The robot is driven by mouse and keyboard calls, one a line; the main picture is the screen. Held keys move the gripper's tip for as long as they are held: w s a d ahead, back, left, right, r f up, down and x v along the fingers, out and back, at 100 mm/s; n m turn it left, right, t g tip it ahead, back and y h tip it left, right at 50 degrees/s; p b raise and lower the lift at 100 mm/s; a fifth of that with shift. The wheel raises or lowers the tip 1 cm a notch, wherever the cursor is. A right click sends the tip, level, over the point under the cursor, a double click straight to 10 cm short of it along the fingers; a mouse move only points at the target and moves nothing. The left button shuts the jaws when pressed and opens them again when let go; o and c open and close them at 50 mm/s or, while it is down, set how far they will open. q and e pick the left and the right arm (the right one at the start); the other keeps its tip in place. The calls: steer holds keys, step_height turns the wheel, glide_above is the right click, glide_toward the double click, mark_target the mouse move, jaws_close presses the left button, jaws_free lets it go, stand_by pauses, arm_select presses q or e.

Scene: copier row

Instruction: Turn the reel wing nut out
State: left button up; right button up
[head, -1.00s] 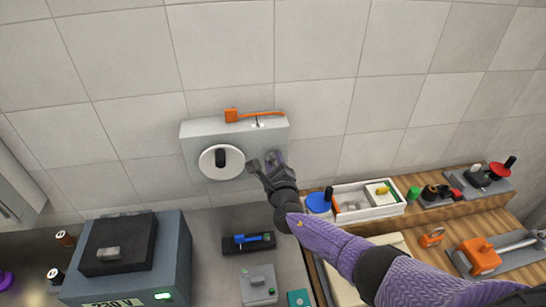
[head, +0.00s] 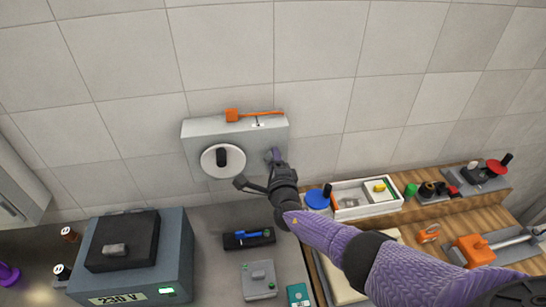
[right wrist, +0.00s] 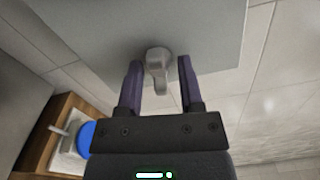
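A grey box (head: 195,130) is fixed to the tiled wall, with a white disc (head: 236,160) with a black middle on its front. In the right wrist view a small light grey knob with a narrow wing (right wrist: 158,66), which looks like the wing nut, stands out from a grey face. In the head view I cannot make it out behind my right gripper (head: 259,170). My right gripper (right wrist: 159,82) is open, one purple finger on each side of the knob, with narrow gaps showing. My left gripper is not in view.
An orange lever (head: 233,115) lies along the box top. Below stand a dark-topped grey machine (head: 185,260), a blue-and-black tool (head: 250,237) and a small grey unit (head: 259,280). A white tray (head: 372,212) and an orange tool (head: 475,249) are on the wooden bench at right.

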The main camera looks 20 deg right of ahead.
steer(key=p+v, duration=0.4)
steer(key=v, duration=0.1)
stand_by(0.7)
